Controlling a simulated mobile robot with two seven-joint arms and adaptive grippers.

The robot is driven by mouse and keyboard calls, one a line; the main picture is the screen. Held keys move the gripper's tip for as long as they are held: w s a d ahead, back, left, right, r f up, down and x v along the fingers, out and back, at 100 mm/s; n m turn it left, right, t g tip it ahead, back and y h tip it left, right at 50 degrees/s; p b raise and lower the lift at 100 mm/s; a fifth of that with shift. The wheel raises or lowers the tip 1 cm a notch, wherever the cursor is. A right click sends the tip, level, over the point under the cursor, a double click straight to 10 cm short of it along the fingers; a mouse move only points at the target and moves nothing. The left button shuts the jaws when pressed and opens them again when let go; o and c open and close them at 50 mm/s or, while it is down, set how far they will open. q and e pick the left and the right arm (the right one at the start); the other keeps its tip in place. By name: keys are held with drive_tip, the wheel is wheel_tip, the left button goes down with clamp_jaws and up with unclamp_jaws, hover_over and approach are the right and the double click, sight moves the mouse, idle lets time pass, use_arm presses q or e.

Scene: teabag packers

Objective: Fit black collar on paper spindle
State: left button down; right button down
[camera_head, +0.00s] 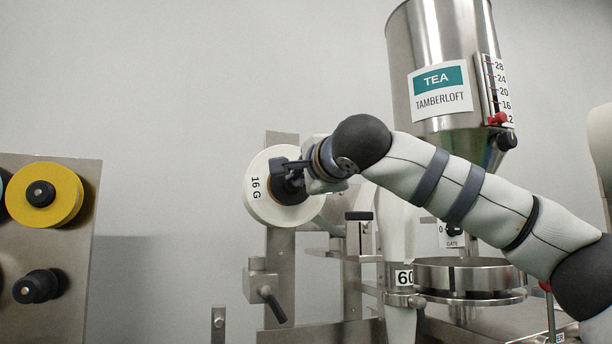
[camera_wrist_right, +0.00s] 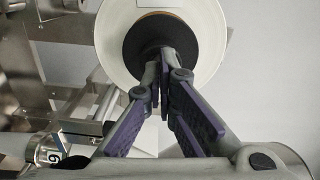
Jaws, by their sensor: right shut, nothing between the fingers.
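The white paper roll (camera_head: 258,205) is marked "16 G" and hangs on the frame's upright at picture centre. It also shows in the right wrist view (camera_wrist_right: 122,40). A black collar (camera_wrist_right: 142,32) sits against the middle of the roll's face, round the spindle's place. In the head view the collar (camera_head: 291,194) is partly behind my gripper. The spindle is mostly hidden by the fingers and collar. My right gripper (camera_wrist_right: 163,62) is shut and empty, its fingertips right in front of the collar's centre. I cannot tell whether they touch it. My left gripper is out of view.
A steel panel (camera_head: 62,238) at left carries a yellow reel (camera_head: 62,178) and a black knob (camera_head: 36,287). The tea hopper (camera_head: 412,48) rises behind my right arm, above a round steel drum (camera_head: 465,276). A clamp handle (camera_head: 272,304) juts out below the roll. The wall space left of the roll is free.

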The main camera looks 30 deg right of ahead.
drive_tip(key=shift+w+d+r, duration=0.1)
drive_tip(key=shift+w+d, duration=0.15)
drive_tip(key=shift+w, duration=0.45)
idle(0.5)
drive_tip(key=v, duration=1.4)
drive_tip(key=shift+s, duration=0.3)
